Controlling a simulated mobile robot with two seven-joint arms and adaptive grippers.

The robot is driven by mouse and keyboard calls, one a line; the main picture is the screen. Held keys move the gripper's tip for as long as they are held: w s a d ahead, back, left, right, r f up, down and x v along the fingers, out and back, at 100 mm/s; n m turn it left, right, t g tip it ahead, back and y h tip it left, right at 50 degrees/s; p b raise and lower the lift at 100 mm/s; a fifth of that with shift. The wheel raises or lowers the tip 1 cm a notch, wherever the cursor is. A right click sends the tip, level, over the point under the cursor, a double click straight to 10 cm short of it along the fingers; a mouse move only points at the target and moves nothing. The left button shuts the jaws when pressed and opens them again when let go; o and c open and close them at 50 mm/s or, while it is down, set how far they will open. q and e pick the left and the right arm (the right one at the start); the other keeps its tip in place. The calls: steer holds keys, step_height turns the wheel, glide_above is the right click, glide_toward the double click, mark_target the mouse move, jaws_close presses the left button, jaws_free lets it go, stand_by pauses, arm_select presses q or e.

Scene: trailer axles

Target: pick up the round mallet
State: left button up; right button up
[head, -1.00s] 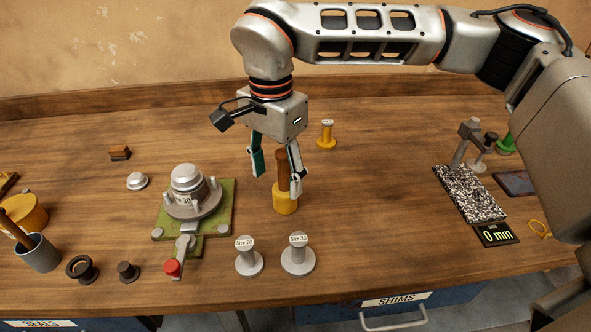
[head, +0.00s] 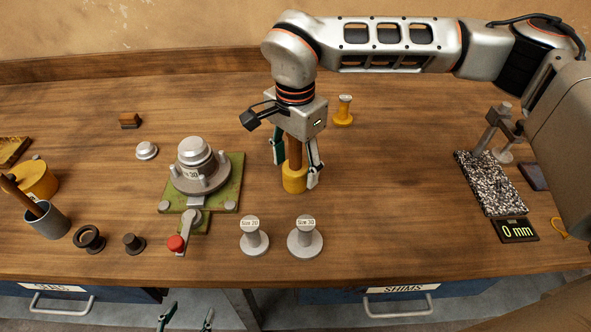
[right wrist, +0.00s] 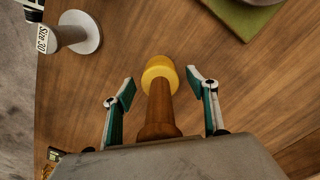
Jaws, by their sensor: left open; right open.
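The round mallet (head: 294,180) stands upright on the workbench, its yellow head down and its brown handle up. My right gripper (head: 296,174) points down over it and is open, with one finger on each side of the mallet. In the right wrist view the yellow head (right wrist: 158,72) and the handle lie between the open fingertips (right wrist: 160,86), with a gap on both sides. The handle's upper end is hidden by the gripper body. My left gripper (head: 186,318) shows only as two spread fingertips below the bench's front edge, open and empty.
A green-plated hub fixture (head: 230,170) stands left of the mallet. Two grey size spools (head: 254,240) (head: 305,241) stand in front. A yellow spool (head: 343,113) stands behind. A granite gauge block (head: 490,184) is at right. The bench between the mallet and that block is clear.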

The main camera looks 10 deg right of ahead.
steer(key=shift+f, duration=0.2)
steer(key=c, duration=1.4)
steer(key=shift+r, duration=0.1)
steer(key=shift+c, duration=0.2)
